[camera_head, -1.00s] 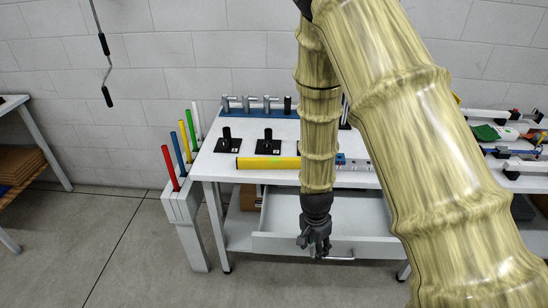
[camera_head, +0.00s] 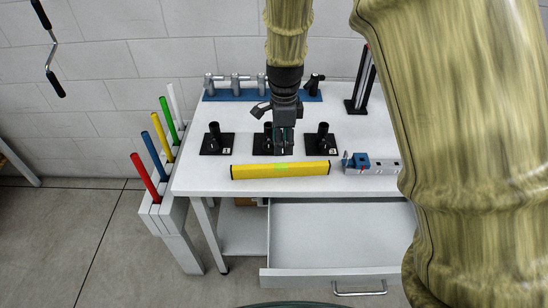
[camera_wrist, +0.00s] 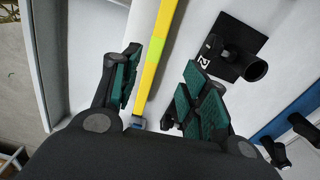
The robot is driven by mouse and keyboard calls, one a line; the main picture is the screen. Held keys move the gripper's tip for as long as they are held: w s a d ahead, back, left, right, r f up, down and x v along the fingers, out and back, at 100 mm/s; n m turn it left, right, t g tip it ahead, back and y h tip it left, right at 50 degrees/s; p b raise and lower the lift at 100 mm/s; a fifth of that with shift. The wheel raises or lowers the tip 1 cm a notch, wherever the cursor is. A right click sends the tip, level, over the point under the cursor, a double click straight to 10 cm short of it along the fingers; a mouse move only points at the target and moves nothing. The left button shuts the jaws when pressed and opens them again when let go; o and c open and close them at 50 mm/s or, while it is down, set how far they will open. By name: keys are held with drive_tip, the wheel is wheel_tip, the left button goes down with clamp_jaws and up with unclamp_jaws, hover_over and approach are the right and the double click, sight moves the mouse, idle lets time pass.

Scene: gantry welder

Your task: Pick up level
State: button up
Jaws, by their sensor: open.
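The level is a long yellow bar with a green middle and dark ends. It lies flat on the white table near its front edge in the head view (camera_head: 260,171). In the wrist view the level (camera_wrist: 160,45) runs up between my open fingers, further off than the fingertips. My gripper (camera_head: 284,146) hangs over the table just behind the level's middle in the head view, and it also shows in the wrist view (camera_wrist: 155,85). It is open and empty, with green finger pads. I cannot tell its exact height above the level.
Black stands (camera_head: 216,142) with upright posts stand close behind the level. A blue and grey clamp piece (camera_head: 358,163) lies just right of it. A blue rack (camera_head: 222,95) lines the back. An open drawer (camera_head: 335,235) juts out below the table front.

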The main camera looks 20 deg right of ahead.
sight(281, 165)
drive_tip(key=shift+a+f, duration=0.1)
drive_tip(key=shift+f, duration=0.05)
drive_tip(key=shift+s+f+p, duration=0.4)
drive_tip(key=shift+s+f, duration=0.6)
drive_tip(key=w+f, duration=0.1)
drive_tip(key=f, duration=0.2)
drive_tip(key=shift+w, duration=0.35)
drive_tip(key=shift+s+a+f+p, duration=0.15)
drive_tip(key=shift+s+f+p, duration=0.45)
drive_tip(key=shift+p, duration=0.1)
drive_tip(key=shift+w+f, duration=0.2)
drive_tip(key=shift+f, duration=0.4)
drive_tip(key=shift+w+f, duration=0.2)
drive_tip(key=shift+f, duration=0.35)
drive_tip(key=shift+f+p, duration=0.3)
drive_tip(key=shift+f, duration=0.2)
drive_tip(key=shift+s, duration=0.15)
